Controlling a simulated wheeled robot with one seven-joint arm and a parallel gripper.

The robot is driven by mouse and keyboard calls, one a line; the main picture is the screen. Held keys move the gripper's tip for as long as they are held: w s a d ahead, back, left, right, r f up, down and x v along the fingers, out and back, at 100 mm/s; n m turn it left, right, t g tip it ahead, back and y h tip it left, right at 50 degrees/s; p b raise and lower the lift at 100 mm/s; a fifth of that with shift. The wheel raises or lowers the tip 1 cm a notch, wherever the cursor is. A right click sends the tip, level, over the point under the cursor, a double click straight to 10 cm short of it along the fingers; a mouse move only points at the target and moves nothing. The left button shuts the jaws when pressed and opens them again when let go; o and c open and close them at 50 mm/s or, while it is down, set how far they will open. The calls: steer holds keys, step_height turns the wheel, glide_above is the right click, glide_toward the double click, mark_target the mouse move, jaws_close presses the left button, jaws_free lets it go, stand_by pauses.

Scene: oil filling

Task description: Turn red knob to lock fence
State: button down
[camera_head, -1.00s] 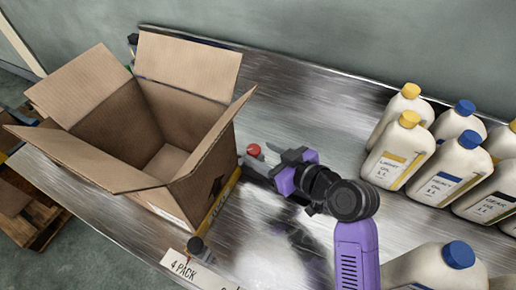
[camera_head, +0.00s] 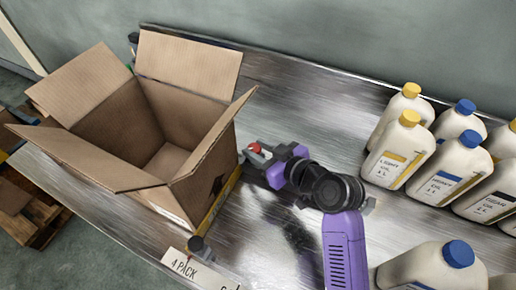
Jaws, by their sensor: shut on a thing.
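The red knob (camera_head: 256,148) is small and sits just right of the open cardboard box (camera_head: 205,165), on the metal table. My gripper (camera_head: 258,154) is at the knob, its grey fingers shut around it, with the purple gripper body (camera_head: 285,166) to the right. The fingers hide part of the knob and its mount. The fence that the knob belongs to is mostly hidden by the box and my gripper, and I cannot tell whether it is locked.
White bottles with yellow and blue caps (camera_head: 398,153) stand at the right. One more bottle (camera_head: 432,268) is at the lower right. A "4 PACK" label (camera_head: 190,270) and a dark knob (camera_head: 197,246) are at the front edge. The table (camera_head: 310,95) behind my gripper is clear.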

steer(key=shift+p, duration=0.3)
steer(key=m+t+h+p, duration=0.2)
steer(key=p, duration=0.1)
steer(key=shift+s+a+r+m+h, duration=0.2)
steer(key=shift+m+h, duration=0.1)
steer(key=shift+m, duration=0.1)
steer(key=shift+a+m+t+h+p, duration=0.1)
steer(key=shift+m+t+h+p, duration=0.5)
steer(key=shift+m+h+p, duration=0.3)
steer(key=shift+a+f+m+t+h+b, duration=0.1)
steer(key=shift+f+m+t+h+b, duration=0.15)
steer(key=shift+m+h, duration=0.3)
steer(key=shift+a+f+m+t+h+b, duration=0.15)
steer(key=shift+m+h+b, duration=0.15)
steer(key=shift+m+h, duration=0.2)
steer(key=shift+r+m+h+b, duration=0.1)
steer(key=shift+m+h+b, duration=0.6)
steer(key=shift+b, duration=0.2)
steer(key=shift+r+m+h+b, duration=0.15)
steer(key=shift+m+h+b, duration=0.2)
steer(key=shift+h+b, duration=0.25)
steer(key=c, duration=1)
jaws_free()
